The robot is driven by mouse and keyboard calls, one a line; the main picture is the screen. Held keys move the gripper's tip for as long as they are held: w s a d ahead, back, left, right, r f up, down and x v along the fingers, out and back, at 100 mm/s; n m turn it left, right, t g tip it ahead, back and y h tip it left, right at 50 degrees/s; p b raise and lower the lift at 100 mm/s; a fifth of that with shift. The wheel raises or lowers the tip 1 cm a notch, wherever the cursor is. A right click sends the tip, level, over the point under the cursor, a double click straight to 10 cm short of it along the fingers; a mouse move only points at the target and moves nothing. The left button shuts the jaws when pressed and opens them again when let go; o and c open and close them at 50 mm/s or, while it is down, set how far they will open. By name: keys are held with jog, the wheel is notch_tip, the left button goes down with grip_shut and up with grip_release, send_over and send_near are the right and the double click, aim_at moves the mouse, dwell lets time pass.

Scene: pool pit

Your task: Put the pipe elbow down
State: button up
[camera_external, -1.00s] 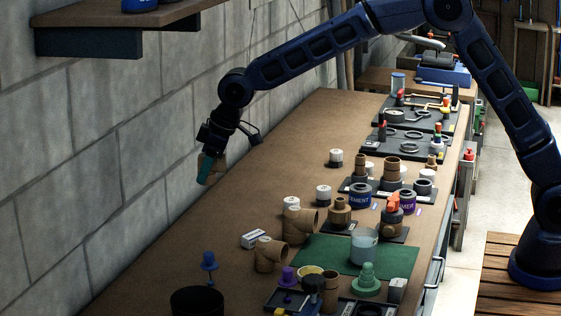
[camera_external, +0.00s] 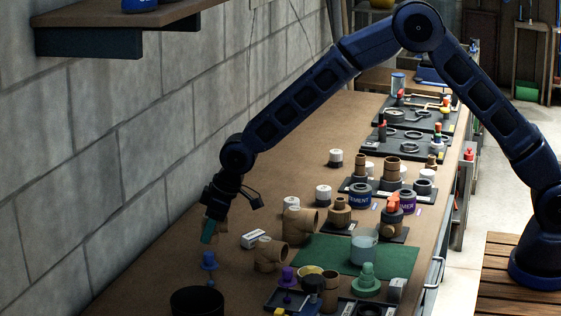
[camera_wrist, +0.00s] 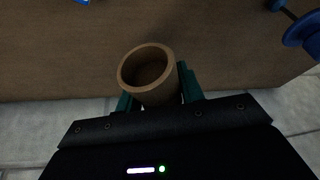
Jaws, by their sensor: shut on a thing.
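My gripper (camera_external: 212,230) is near the wall side of the workbench, left of the white box, with its teal fingers pointing down. In the wrist view my gripper (camera_wrist: 160,92) is shut on the brown pipe elbow (camera_wrist: 135,62), whose round open end faces the camera between the teal fingers. In the external view the elbow is mostly hidden behind the fingers. I cannot tell whether it touches the bench top. Two other brown elbow-like fittings (camera_external: 298,226) (camera_external: 268,255) stand on the bench to the right.
A blue stepped piece (camera_external: 209,261) stands just below my gripper, and a black round container (camera_external: 197,301) is at the near edge. A white box (camera_external: 254,239) lies to the right. The green mat (camera_external: 318,257) holds a clear cup (camera_external: 363,246). Bare bench lies behind, along the block wall (camera_external: 120,170).

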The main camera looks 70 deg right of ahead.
aim_at(210, 240)
jog(key=shift+f, duration=1.6)
jog(key=shift+f, duration=0.1)
jog(key=o, duration=1)
jog(key=shift+o, duration=0.2)
